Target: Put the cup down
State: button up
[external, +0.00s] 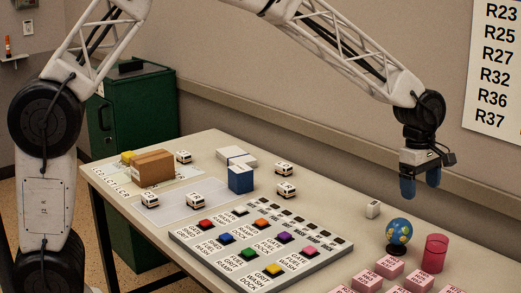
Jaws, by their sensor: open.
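A translucent red cup (434,254) stands upright on the table (215,146) at the right of the view. My gripper (421,185) points down in the air above the cup and a little left of it in the picture. Its two blue fingers are apart with nothing between them. The gripper is not touching the cup.
A small globe (398,233) stands just left of the cup, and a small white block (373,209) behind it. Several pink blocks (390,266) lie in front. A button panel (246,244), small toy vehicles (196,200), a brown box (154,168) and a blue box (241,179) fill the left.

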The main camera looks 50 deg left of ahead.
jog(key=s+a+r+m+t, duration=0.1)
jog(key=s+a+r+m, duration=0.3)
jog(key=s+a+r, duration=0.5)
jog(key=s+a+r+m, duration=0.45)
jog(key=s+a, duration=0.55)
jog(key=a, duration=0.3)
jog(key=s+a+m+y, duration=0.1)
jog(key=s+a+m, duration=0.3)
jog(key=s, duration=0.9)
jog(key=s+a+f+m+t, duration=0.1)
jog(key=s+a+m, duration=0.3)
jog(key=s+a, duration=0.5)
jog(key=s, duration=0.4)
jog(key=shift+s+a+f+y, duration=0.2)
jog(key=shift+a+f+y, duration=0.1)
jog(key=shift+a+y, duration=0.1)
dwell(2.8)
